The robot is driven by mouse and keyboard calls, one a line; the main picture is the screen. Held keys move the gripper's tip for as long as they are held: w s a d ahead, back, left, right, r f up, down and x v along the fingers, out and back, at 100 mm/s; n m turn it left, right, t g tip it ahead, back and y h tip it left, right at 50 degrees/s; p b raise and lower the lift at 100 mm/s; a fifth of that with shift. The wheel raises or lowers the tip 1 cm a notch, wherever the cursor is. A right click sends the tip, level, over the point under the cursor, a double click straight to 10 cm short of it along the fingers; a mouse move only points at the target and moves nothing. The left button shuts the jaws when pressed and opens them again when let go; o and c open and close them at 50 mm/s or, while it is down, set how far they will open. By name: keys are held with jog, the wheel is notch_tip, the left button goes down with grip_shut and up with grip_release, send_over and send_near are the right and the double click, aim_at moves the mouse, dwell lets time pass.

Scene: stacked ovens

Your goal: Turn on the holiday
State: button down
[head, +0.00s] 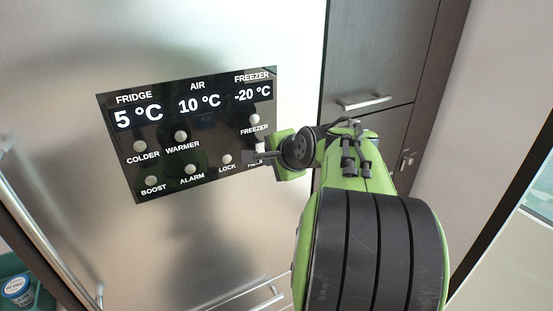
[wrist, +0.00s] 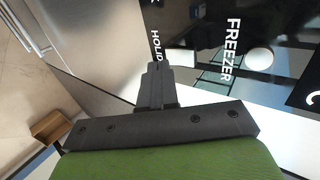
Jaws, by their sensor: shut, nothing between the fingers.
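The black control panel (head: 190,130) is on the front of the steel fridge and carries several round buttons with white labels. My gripper (head: 260,157) is shut and empty at the panel's lower right corner, over the holiday spot. In the wrist view the closed fingertips (wrist: 157,68) are just beside the label HOLID (wrist: 156,46), whose end is cut off by the fingers. The holiday button itself is hidden or not clear behind my gripper. I cannot tell whether the fingertips touch the panel.
The lock button (head: 227,159) is just left of my gripper, and the freezer button (head: 255,119) is above it; it also shows in the wrist view (wrist: 258,61). A dark cabinet with a handle (head: 364,103) stands to the right. A fridge handle (head: 45,235) runs at the lower left.

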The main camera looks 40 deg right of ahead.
aim_at(260, 147)
jog(key=shift+w+d, duration=0.15)
jog(key=shift+w, duration=0.4)
jog(key=shift+w+d, duration=0.15)
jog(key=shift+w, duration=0.35)
jog(key=shift+f, duration=0.1)
jog(key=shift+w+d+r+t+b, duration=0.1)
jog(key=shift+w+r+t+b, duration=0.15)
jog(key=shift+r, duration=0.25)
jog(key=shift+r+t+b, duration=0.1)
jog(key=shift+r+t, duration=0.25)
jog(key=shift+r, duration=0.1)
jog(key=shift+f, duration=0.15)
